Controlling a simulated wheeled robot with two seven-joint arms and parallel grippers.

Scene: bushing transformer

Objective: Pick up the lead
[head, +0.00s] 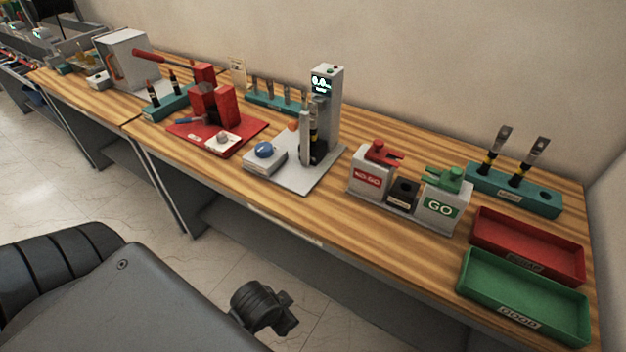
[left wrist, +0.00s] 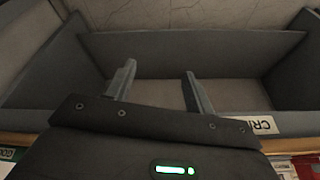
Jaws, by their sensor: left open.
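In the left wrist view my left gripper (left wrist: 159,70) is open, with its two fingers apart and nothing between them. It points into a grey bin (left wrist: 195,54) with high walls. The visible floor of the bin between and beyond the fingers looks empty. I cannot make out a lead for certain in either view. In the head view slim dark parts with metal tops stand in a teal rack (head: 512,193) at the right. My right gripper cannot be identified in either view.
On the wooden bench stand a red press (head: 222,108), a tester with a lit display (head: 325,85), NO-GO (head: 367,181) and GO (head: 441,210) gauges, a red tray (head: 527,262) and a green tray (head: 520,318). The bin carries a "CRI" label (left wrist: 265,125).

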